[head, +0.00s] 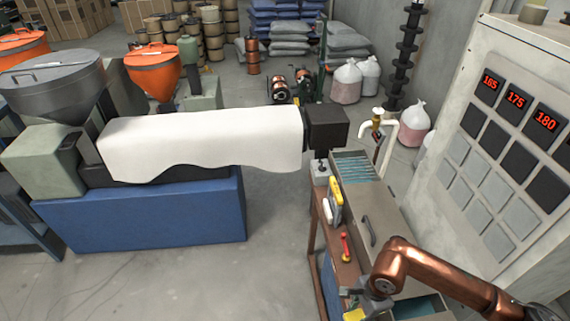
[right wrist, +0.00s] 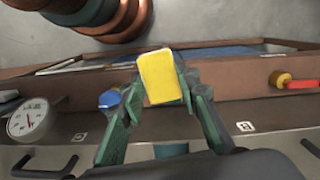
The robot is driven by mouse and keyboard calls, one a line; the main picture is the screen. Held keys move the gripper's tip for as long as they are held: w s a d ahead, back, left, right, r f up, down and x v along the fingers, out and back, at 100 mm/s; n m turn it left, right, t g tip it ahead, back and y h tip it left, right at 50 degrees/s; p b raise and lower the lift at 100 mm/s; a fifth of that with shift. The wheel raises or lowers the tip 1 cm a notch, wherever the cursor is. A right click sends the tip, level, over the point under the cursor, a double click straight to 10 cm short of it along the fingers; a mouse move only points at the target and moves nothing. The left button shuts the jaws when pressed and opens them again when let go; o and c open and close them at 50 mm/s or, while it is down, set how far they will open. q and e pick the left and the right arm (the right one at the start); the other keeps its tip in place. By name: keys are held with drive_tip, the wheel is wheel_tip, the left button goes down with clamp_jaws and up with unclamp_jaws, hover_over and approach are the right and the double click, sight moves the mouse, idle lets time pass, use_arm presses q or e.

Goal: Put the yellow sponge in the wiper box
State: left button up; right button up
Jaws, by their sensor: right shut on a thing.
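The yellow sponge (right wrist: 160,78) is held between the two green fingers of my right gripper (right wrist: 162,70) in the right wrist view. Part of the sponge also shows at the bottom edge of the head view (head: 354,314), below the right gripper's wrist. I cannot tell for sure whether this is the wiper box. The sponge overlaps its near wall in the picture; the height between them is unclear. My left gripper is not in view.
A red-handled tool with a yellow end (head: 345,247) and a yellow-and-grey tool (head: 335,193) lie along the brown bench. A grey cabinet top with handles (head: 372,222) stands beside it. A round gauge (right wrist: 28,120) and a blue knob (right wrist: 109,98) sit left of my fingers.

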drive_tip(key=w+n+g+h+b, duration=0.1)
drive_tip(key=w+n+b, duration=0.7)
drive_tip(key=n, duration=0.7)
drive_tip(key=shift+w+a+f, duration=0.25)
drive_tip(key=shift+w+f, duration=0.1)
drive_tip(key=shift+w, duration=0.4)
